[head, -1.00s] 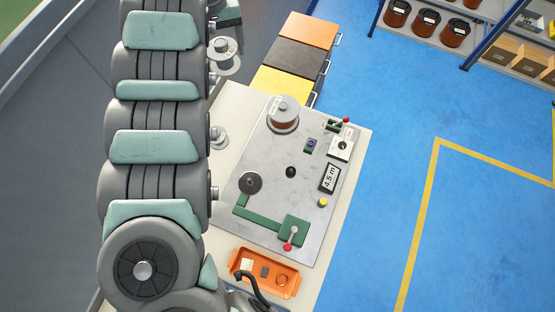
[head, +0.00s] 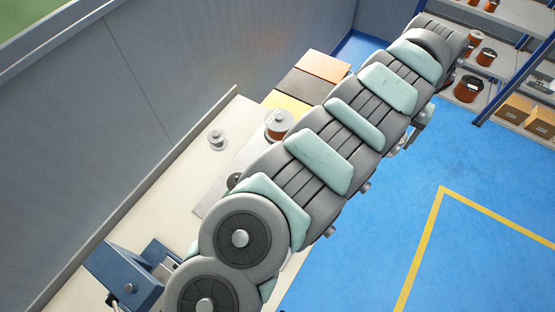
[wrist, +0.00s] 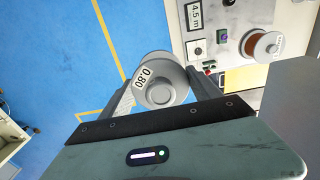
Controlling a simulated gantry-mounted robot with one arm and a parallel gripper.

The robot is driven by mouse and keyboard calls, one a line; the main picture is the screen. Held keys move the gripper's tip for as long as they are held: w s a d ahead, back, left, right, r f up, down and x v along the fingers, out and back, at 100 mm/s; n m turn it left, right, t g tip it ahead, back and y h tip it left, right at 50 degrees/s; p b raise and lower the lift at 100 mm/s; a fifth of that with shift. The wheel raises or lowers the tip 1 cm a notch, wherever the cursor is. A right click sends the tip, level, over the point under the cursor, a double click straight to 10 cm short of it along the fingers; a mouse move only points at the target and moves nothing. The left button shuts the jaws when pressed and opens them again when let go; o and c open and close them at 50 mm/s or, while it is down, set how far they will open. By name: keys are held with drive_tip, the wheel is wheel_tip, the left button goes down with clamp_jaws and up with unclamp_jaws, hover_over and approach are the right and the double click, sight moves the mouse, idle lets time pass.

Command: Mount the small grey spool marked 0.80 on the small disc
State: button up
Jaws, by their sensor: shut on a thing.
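The small grey spool (wrist: 166,91) with a white 0.80 label is held between the two fingers of my gripper (wrist: 163,84) in the wrist view. Blue floor lies beneath it, to the right of the bench. In the head view my gripper (head: 419,123) is mostly behind my arm, and the spool cannot be made out clearly there. A dark disc (head: 233,180) on the machine plate shows at the edge of my arm, mostly hidden. My gripper is well apart from it.
A copper-wound spool (head: 278,123) stands on the machine plate (wrist: 224,77). Another grey spool (head: 217,139) stands on the bench. Shelves with copper spools (head: 468,88) are at the right. A blue device (head: 125,275) is at the front left.

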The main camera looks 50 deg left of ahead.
drive_tip(key=s+a+f+n, duration=0.1)
drive_tip(key=s+a+f, duration=0.2)
drive_tip(key=a, duration=0.4)
drive_tip(key=s+a+f+n, duration=0.2)
drive_tip(key=a+f, duration=0.2)
drive_tip(key=a, duration=0.3)
drive_tip(key=n+b, duration=0.3)
drive_tip(key=n, duration=0.3)
hover_over(237, 178)
wheel_tip(237, 178, down, 17)
drive_tip(key=shift+a+f+b, duration=0.15)
drive_tip(key=shift+f+b, duration=0.2)
drive_tip(key=shift+f, duration=0.75)
drive_tip(key=shift+a+f+b, duration=0.1)
drive_tip(key=shift+f+b, duration=0.25)
drive_tip(key=shift+f, duration=0.75)
drive_tip(key=shift+d+f, duration=0.15)
drive_tip(key=shift+f+b, duration=0.95)
drive_tip(key=shift+f, duration=1.45)
drive_tip(key=o, duration=1.5)
drive_tip(key=shift+c, duration=0.2)
drive_tip(key=shift+r, duration=0.1)
